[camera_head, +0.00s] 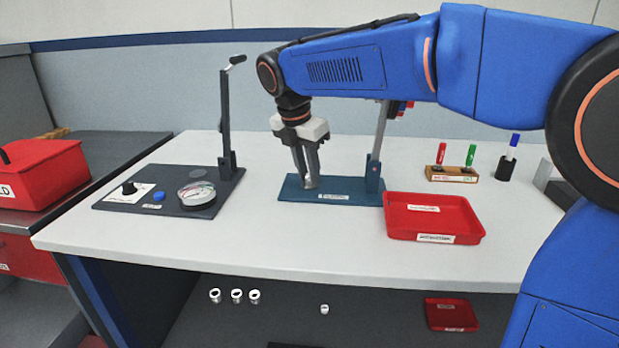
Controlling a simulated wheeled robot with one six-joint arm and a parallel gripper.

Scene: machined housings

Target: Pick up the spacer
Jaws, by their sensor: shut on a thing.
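My gripper (311,184) points down over the teal base plate (350,197) of a small stand, with its fingertips low near the plate's surface. Its fingers are closed together on a small thing, taken as the spacer. The fingers hide nearly all of it, so its shape and whether it touches the plate cannot be told.
A red tray (432,217) lies right of the plate. A dark gauge panel (170,190) with an upright post stands at left. A pen block (452,174) and a dark cup (506,168) stand at back right. Several small metal rings (236,296) sit on the lower shelf. The front white tabletop is clear.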

